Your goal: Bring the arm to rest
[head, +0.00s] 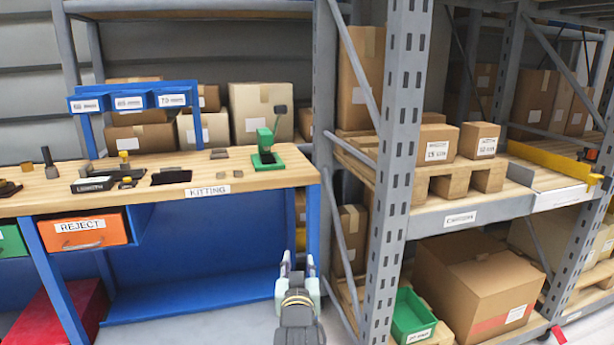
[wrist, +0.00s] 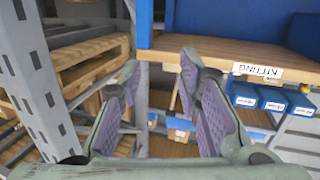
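My gripper (head: 298,270) shows at the bottom centre of the head view, in front of the right end of the kitting bench (head: 240,188). Its two fingers point up and stand apart. In the wrist view my gripper (wrist: 162,88) also has its two purple-padded fingers spread, with nothing between them. The fingers are apart from the bench and the rack post. In the wrist view, the KITTING label (wrist: 258,71) on the bench edge is seen upside down.
A grey rack post (head: 398,150) stands close to the right of my gripper. A green bin (head: 412,315) and a large cardboard box (head: 478,285) sit low on the rack. A green press (head: 266,148) stands on the bench. An orange REJECT drawer (head: 84,229) is at left.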

